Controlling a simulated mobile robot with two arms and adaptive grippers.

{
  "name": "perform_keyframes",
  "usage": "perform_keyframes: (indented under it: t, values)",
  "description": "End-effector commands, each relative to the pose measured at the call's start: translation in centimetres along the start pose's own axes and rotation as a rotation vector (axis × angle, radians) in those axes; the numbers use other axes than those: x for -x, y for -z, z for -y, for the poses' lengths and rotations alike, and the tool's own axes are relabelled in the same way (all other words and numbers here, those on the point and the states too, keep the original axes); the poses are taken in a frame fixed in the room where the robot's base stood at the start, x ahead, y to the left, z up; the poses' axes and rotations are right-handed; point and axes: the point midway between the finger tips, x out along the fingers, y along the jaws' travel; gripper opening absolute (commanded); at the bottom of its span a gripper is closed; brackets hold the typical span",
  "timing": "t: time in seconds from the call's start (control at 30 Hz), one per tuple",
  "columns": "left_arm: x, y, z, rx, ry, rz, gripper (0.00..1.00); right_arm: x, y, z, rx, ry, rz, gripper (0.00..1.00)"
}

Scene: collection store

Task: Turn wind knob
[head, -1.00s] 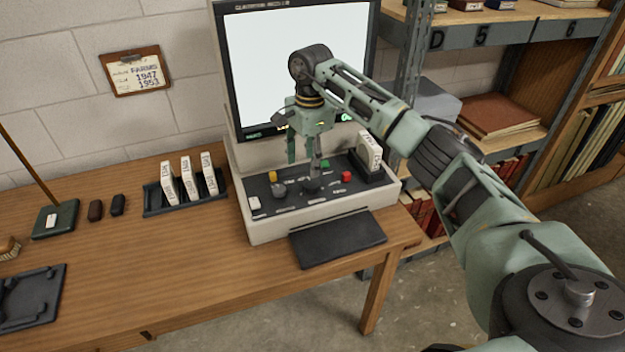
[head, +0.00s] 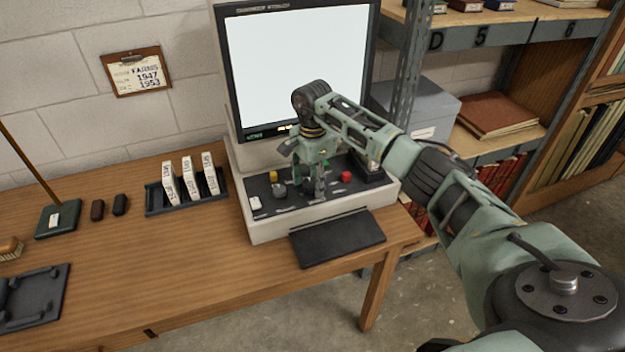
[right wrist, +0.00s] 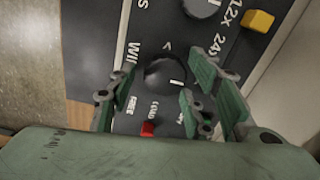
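The wind knob (right wrist: 166,76) is a round dark knob with a white pointer line, on the black control panel of the film reader (head: 262,228). The printed letters "WI" show beside it in the right wrist view. My right gripper (right wrist: 165,92) is open, with one green finger on each side of the knob and a visible gap to each. In the head view the right gripper (head: 307,188) is low over the panel and hides most of this knob. My left gripper is not in view.
A second knob (right wrist: 202,5), a yellow button (right wrist: 258,20) and a red button (right wrist: 147,129) are close by on the panel. The lit screen (head: 300,65) stands behind. A black rack with white boxes (head: 190,180) is on the table to the left.

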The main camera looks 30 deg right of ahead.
Motion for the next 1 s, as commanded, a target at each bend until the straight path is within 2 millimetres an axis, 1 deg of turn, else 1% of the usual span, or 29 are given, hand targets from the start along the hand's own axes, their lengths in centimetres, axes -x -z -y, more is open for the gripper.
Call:
perform_keyframes:
  t: [0.03, 0.07, 0.43, 1.0]
  values:
    - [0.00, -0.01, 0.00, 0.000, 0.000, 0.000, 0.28, 0.01, -0.01, 0.00, 0.000, 0.000, 0.000, 0.41]
    - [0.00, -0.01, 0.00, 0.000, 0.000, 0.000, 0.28, 0.01, -0.01, 0.00, 0.000, 0.000, 0.000, 0.38]
    - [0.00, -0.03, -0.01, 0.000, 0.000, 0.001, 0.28, -0.02, 0.03, -0.07, -0.001, -0.003, 0.000, 0.06]
    - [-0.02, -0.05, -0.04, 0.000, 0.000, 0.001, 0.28, -0.10, 0.08, -0.20, -0.014, -0.007, -0.002, 0.05]
